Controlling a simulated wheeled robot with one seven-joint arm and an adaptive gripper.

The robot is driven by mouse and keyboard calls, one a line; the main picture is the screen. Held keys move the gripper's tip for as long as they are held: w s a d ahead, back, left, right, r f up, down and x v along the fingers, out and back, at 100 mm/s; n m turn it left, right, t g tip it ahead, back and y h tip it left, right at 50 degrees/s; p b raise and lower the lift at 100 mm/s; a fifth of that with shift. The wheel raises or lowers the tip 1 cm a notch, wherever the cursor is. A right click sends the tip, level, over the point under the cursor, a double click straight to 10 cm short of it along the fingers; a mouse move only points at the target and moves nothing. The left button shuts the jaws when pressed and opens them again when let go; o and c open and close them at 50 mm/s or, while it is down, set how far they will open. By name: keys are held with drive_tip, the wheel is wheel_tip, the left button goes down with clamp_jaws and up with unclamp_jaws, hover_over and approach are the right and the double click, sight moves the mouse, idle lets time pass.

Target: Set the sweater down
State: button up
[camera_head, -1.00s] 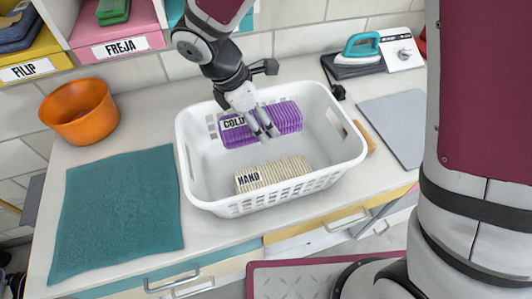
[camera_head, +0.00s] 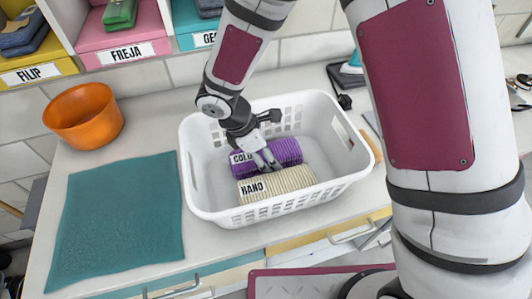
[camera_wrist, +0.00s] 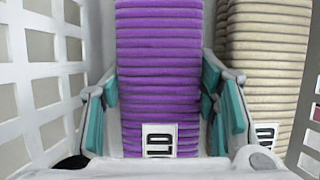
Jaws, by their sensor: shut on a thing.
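A folded purple ribbed sweater (camera_head: 286,151) with a label partly reading COLD is inside the white laundry basket (camera_head: 205,196). My gripper (camera_head: 265,161) reaches down from above and is shut on the purple sweater. In the wrist view the purple sweater (camera_wrist: 160,70) fills the space between the teal-padded fingers (camera_wrist: 162,108). A cream ribbed folded item (camera_head: 285,182) labelled HAND lies right beside it, on the near side. I cannot tell whether the purple sweater's underside touches the basket floor.
The basket stands on a white counter. A teal cloth (camera_head: 120,220) and an orange bowl (camera_head: 84,117) are to its left. Labelled bins, including FREJA (camera_head: 122,50) and FILIP (camera_head: 36,73), sit on shelves behind. The right end of the basket has free room.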

drive_tip(key=o, duration=1.1)
drive_tip(key=shift+f, duration=0.1)
drive_tip(key=v, duration=1.2)
drive_tip(key=s+d+r+m+y, duration=0.1)
drive_tip(key=s+d+r+m, duration=0.3)
drive_tip(key=d+r+m, duration=0.8)
drive_tip(key=shift+s+d+r+m+t+y, duration=0.6)
drive_tip(key=shift+s+d+r+m, duration=0.3)
drive_tip(key=shift+s+d+m, duration=0.8)
drive_tip(key=shift+s+d+r+m+t+y, duration=0.45)
drive_tip(key=shift+s+d+r+m+t, duration=0.35)
drive_tip(key=shift+s+d+m, duration=0.9)
drive_tip(key=shift+s+d+r+m+t+y, duration=0.55)
drive_tip(key=shift+s+d+r+m, duration=0.55)
drive_tip(key=shift+s+d, duration=1.05)
